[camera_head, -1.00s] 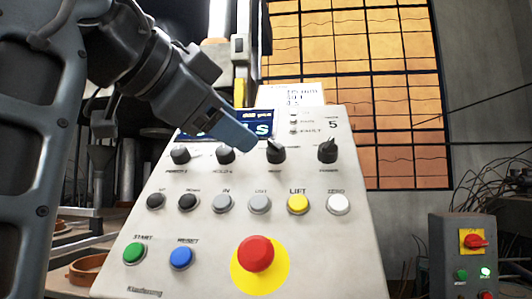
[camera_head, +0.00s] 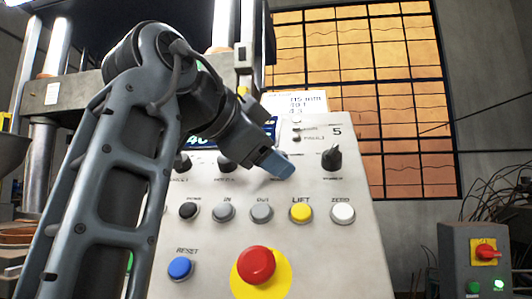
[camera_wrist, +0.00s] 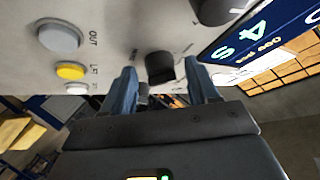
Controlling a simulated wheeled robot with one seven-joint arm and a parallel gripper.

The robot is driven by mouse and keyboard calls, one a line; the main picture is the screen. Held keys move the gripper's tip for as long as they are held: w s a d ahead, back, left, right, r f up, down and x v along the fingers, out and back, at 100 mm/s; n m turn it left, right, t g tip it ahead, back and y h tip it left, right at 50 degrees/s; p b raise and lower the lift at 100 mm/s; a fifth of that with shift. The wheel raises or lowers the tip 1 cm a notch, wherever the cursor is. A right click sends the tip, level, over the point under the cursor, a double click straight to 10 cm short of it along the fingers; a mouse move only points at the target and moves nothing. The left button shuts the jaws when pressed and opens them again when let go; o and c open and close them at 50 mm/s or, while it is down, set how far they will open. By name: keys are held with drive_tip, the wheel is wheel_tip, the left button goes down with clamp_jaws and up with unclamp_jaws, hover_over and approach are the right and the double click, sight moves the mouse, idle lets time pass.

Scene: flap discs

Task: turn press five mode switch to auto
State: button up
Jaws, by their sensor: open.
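The sloped press panel (camera_head: 330,250) carries a row of black rotary knobs below its blue display. In the head view my gripper (camera_head: 280,164) is in front of the third knob from the left and hides it. In the wrist view a black knob (camera_wrist: 160,67), apparently the mode switch, sits between the tips of my open gripper (camera_wrist: 162,73). There is a gap on each side of it, and I see no contact. Its label is too small to read, so I cannot tell its setting.
The power knob (camera_head: 331,159) is just right of my gripper. Below are the yellow lift button (camera_head: 301,212), white zero button (camera_head: 342,213), blue reset button (camera_head: 180,267) and red emergency stop (camera_head: 256,265). A second control box (camera_head: 455,255) stands at lower right.

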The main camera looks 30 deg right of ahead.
drive_tip(key=c, duration=1)
drive_tip(key=shift+m, duration=0.3)
drive_tip(key=m+p, duration=0.1)
drive_tip(key=m+g+p, duration=0.1)
drive_tip(key=m+g, duration=0.1)
drive_tip(key=shift+w+r+m+y+p, duration=0.15)
drive_tip(key=shift+r+m+y+p, duration=0.15)
drive_tip(key=shift+p, duration=0.1)
drive_tip(key=m+g+y+p, duration=0.1)
drive_tip(key=m+g+p, duration=0.1)
drive_tip(key=m, duration=0.1)
drive_tip(key=shift+w+r+m, duration=0.1)
drive_tip(key=shift+w+m, duration=0.05)
drive_tip(key=shift+m, duration=0.25)
drive_tip(key=shift+m+g+y+p, duration=0.3)
drive_tip(key=shift+m+p, duration=0.05)
drive_tip(key=shift+m, duration=0.15)
